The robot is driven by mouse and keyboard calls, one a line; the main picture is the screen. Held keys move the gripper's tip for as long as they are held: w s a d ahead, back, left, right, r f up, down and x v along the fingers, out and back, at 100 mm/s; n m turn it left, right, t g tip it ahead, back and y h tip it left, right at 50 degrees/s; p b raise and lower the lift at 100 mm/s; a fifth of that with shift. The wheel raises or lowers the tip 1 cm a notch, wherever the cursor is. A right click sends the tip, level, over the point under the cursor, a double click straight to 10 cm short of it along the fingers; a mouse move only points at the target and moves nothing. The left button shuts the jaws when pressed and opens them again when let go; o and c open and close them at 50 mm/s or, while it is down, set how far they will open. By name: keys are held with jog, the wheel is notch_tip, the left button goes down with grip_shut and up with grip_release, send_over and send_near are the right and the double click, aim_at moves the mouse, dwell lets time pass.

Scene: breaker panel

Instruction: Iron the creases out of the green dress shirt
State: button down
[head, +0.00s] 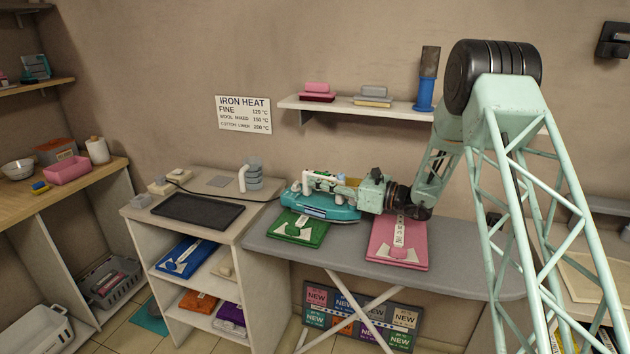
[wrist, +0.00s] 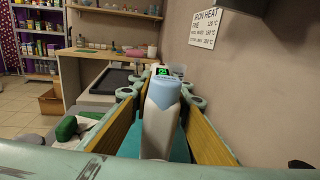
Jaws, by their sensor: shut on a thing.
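The green dress shirt (head: 306,236) lies folded, with a pale strip and collar, on the left end of the grey ironing board (head: 464,250). The teal iron (head: 327,212) is at the shirt's far edge and hides part of it; I cannot tell whether its sole touches the cloth. My gripper (head: 325,181) is shut on the iron's handle. In the wrist view the iron's pale handle (wrist: 160,115) stands between my fingers (wrist: 158,108), with a small lit green display whose digits I cannot read surely. A green patch, likely the shirt, shows at left.
A folded pink shirt (head: 398,243) lies on the board to the right. A dark rest mat (head: 198,211) is on the cabinet at left, with the iron's cord behind it. A wall sign (head: 243,114) lists fine 120, wool mixed 150, cotton linen 200 °C. A wall shelf (head: 350,107) is above.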

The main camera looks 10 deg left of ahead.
jog(key=shift+r, duration=0.4)
jog(key=shift+r+p, duration=1.05)
jog(key=shift+r, duration=1.2)
jog(key=shift+s, duration=0.1)
